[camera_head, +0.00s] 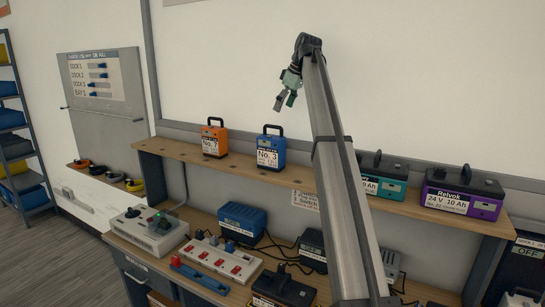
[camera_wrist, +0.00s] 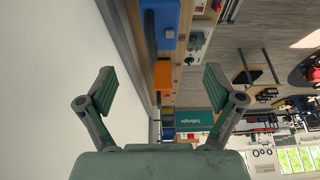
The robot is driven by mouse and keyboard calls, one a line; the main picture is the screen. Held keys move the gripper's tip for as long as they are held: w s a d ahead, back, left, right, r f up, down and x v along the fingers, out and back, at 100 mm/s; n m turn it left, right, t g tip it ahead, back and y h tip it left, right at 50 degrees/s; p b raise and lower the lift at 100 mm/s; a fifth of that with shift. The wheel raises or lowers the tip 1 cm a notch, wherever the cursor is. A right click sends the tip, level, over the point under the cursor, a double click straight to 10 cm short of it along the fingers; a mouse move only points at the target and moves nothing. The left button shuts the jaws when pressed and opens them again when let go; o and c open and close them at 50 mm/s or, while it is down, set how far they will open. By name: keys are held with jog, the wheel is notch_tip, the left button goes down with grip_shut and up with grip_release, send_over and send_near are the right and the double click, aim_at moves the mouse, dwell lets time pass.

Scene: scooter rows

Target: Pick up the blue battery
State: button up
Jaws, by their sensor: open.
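The blue battery (camera_head: 271,149) stands upright on the wooden shelf, with a black handle on top and a white label reading No. 3. A blue box, probably the same battery, shows at the top of the wrist view (camera_wrist: 160,22). My gripper (camera_head: 285,102) is open and empty, in the air above the shelf and up from the blue battery, apart from it. Its two fingers are spread wide in the wrist view (camera_wrist: 160,90).
An orange battery (camera_head: 214,139) stands left of the blue one. A teal battery (camera_head: 384,183) and a purple battery (camera_head: 461,196) stand farther right on the shelf (camera_head: 180,152). Below, the bench holds a blue charger (camera_head: 242,218) and a switch box (camera_head: 149,229). The wall is behind.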

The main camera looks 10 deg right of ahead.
aim_at(271, 136)
jog(key=p+x, duration=0.2)
jog(key=x, duration=0.6)
jog(key=shift+a+f+p, duration=0.1)
jog(key=shift+p, duration=0.25)
jog(key=shift+p+x, duration=1.45)
jog(key=shift+x, duration=1.2)
jog(key=shift+s, duration=0.1)
jog(key=c, duration=1.6)
grip_shut()
